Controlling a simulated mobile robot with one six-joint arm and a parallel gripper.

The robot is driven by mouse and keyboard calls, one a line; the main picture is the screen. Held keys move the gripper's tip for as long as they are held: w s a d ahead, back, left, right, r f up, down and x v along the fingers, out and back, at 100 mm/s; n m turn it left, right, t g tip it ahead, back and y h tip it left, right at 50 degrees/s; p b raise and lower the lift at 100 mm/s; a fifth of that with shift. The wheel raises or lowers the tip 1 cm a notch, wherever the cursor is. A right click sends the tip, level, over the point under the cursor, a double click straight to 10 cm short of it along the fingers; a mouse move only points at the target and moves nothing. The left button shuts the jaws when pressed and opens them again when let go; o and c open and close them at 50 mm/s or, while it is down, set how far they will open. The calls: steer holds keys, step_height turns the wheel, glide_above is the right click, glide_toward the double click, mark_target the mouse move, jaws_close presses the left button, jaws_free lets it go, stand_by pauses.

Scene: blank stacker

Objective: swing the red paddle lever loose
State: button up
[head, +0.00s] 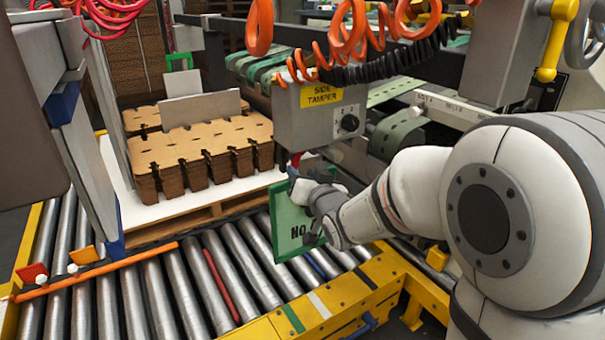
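A small red piece, which looks like the red paddle lever (297,158), shows just under the grey box labelled SIDE TAMPER (320,110). Most of it is hidden by my gripper and the box. My gripper (302,183) is right below and beside the red piece, at the end of my white arm. I cannot tell whether it touches the red piece or whether its fingers are open or shut. A green-edged board with "NO" on it (283,228) hangs upright just behind and below my gripper, partly covered by it.
Stacked brown cardboard blanks (200,150) sit on a white sheet over a pallet at left. Metal rollers (180,285) in a yellow frame (340,305) run across the front. Orange coiled hoses (350,35) hang above the box. A grey column (95,150) stands at left.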

mark_target(294, 159)
steer(key=shift+m, duration=0.3)
steer(key=shift+c, duration=1.4)
steer(key=shift+s+d+m, duration=0.1)
steer(key=shift+d+m, duration=0.15)
steer(key=shift+m, duration=0.25)
steer(key=shift+c, duration=0.8)
steer(key=m, duration=0.2)
steer(key=s+d+m, duration=0.1)
steer(key=m, duration=0.1)
steer(key=m+p, duration=0.1)
steer(key=m, duration=0.1)
steer(key=shift+s+d+f, duration=0.15)
steer(key=shift+d+f, duration=0.15)
steer(key=shift+d, duration=0.05)
jaws_close()
steer(key=w+a+f+m, duration=0.1)
steer(key=w+a+m, duration=0.1)
steer(key=w+m, duration=0.4)
steer(key=m, duration=0.4)
steer(key=shift+w+f+y, duration=0.2)
steer(key=shift+w+y, duration=0.1)
steer(key=shift+y, duration=0.1)
